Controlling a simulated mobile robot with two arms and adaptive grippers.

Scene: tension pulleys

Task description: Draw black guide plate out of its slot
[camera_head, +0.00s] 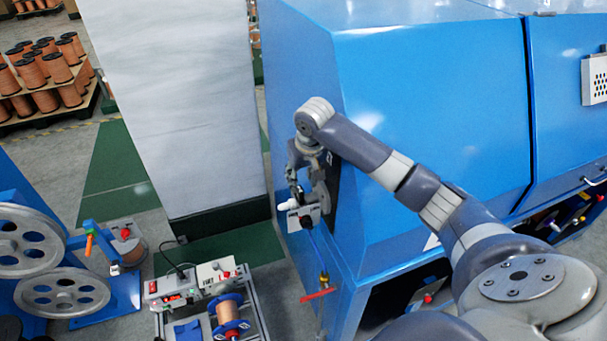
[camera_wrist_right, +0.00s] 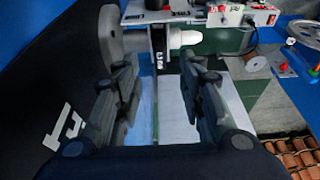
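My right gripper (camera_head: 309,187) is in front of the left side face of the blue machine (camera_head: 430,110), by a small fixture with a white roller (camera_head: 288,205). In the right wrist view the two fingers (camera_wrist_right: 160,70) are apart with nothing between them. A narrow black upright piece (camera_wrist_right: 159,47), apparently the black guide plate, stands just beyond the fingertips, between a grey round part (camera_wrist_right: 110,42) and the white roller (camera_wrist_right: 184,38). Its lower end and slot cannot be made out. In the head view the gripper hides it. My left gripper is not in view.
A dark panel with white marks (camera_wrist_right: 58,130) lies close along the left finger. Below stand a control box (camera_head: 190,285) and a copper spool (camera_head: 228,312). A red-handled valve (camera_head: 320,293) hangs under the fixture. A white column (camera_head: 180,110) stands to the left.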

